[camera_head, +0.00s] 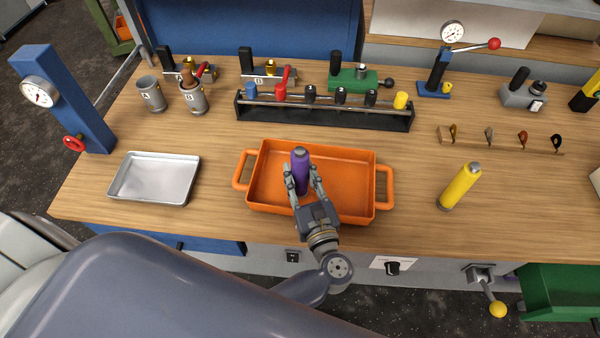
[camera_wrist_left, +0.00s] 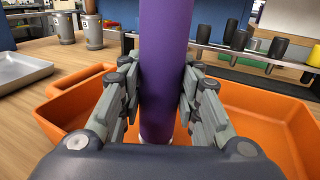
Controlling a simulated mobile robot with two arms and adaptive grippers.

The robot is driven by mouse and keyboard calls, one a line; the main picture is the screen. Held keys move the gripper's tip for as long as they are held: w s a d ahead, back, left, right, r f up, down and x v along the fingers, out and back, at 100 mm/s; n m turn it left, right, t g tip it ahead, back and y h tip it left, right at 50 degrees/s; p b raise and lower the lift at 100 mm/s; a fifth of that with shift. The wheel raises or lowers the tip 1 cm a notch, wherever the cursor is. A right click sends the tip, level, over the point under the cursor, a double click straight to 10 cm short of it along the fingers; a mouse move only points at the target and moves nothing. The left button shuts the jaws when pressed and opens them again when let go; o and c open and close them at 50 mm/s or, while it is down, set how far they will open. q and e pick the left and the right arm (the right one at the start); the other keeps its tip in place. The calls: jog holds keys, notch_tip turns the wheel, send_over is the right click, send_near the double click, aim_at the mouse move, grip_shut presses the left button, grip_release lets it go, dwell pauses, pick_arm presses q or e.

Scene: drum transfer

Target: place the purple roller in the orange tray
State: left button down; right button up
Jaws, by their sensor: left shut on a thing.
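The purple roller (camera_head: 299,163) stands upright, within the outline of the orange tray (camera_head: 347,180). My left gripper (camera_head: 301,172) is shut on the roller, with a finger on each side of it. In the left wrist view the roller (camera_wrist_left: 165,60) rises between the fingers of my gripper (camera_wrist_left: 161,88), and the tray (camera_wrist_left: 262,105) spreads out on both sides. The roller's lower end shows below the fingers there, but I cannot tell whether it touches the tray floor. My right gripper is not in view.
A silver tray (camera_head: 155,177) lies left of the orange tray. A black rack (camera_head: 330,115) with colored knobs is behind. Bare wooden table (camera_head: 418,215) lies between the orange tray and the yellow roller.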

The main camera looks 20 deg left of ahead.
pick_arm(q)
jog(key=shift+f, duration=0.1)
jog(key=c, duration=1.2)
grip_release()
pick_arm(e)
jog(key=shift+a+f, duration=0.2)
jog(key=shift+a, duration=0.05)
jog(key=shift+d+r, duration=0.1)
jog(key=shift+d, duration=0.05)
pick_arm(q)
jog(key=shift+r, duration=0.25)
jog(key=b+v, duration=0.1)
jog(key=v, duration=0.2)
jog(key=b+v, duration=0.2)
jog(key=v, duration=0.2)
jog(key=b+v, duration=0.1)
jog(key=v, duration=0.2)
jog(key=shift+s+d+f, duration=0.25)
jog(key=shift+s, duration=0.1)
jog(key=shift+s+d+r, duration=0.15)
jog(key=shift+s+d, duration=0.25)
jog(key=shift+s, duration=0.1)
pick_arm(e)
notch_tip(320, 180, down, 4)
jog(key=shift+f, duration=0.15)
